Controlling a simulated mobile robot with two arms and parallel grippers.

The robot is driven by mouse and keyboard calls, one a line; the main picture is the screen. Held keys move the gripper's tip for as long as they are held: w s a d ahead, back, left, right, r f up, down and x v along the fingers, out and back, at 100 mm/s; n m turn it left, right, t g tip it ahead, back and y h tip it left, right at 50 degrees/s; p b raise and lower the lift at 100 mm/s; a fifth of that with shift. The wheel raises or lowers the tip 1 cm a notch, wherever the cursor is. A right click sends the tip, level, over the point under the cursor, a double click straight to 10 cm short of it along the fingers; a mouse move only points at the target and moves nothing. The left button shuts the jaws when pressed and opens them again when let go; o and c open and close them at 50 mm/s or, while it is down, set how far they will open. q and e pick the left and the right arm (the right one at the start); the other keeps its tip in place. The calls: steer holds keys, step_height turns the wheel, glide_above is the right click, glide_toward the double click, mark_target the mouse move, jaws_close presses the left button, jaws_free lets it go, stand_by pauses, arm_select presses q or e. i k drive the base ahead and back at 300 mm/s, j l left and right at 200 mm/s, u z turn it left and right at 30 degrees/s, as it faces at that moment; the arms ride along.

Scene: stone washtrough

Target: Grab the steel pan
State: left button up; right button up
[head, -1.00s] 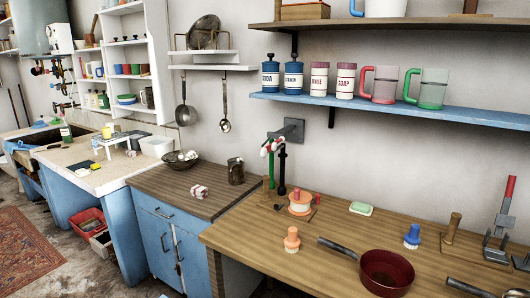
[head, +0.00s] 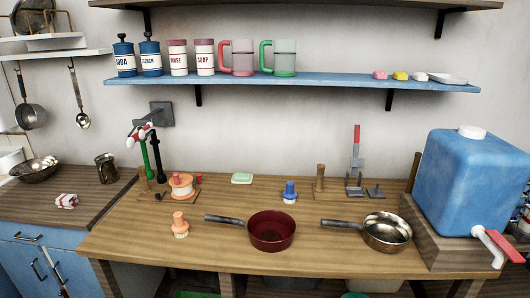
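A shiny steel pan (head: 387,232) with a dark handle pointing left sits on the wooden counter (head: 200,255), right of centre in the head view. A dark red pan (head: 271,231) sits to its left, also with its handle pointing left. The two pans are apart. Another steel pan (head: 30,116) hangs on the wall at the far left. Neither of my grippers shows in the head view.
A blue water tank (head: 472,180) with a red-handled tap stands on a wooden block right of the steel pan. Orange (head: 180,225) and blue (head: 289,192) brushes and a soap bar (head: 242,178) are on the counter. A blue shelf (head: 300,83) hangs above. The counter's front edge is clear.

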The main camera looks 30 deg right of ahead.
mark_target(388, 234)
steer(key=z, duration=1.7)
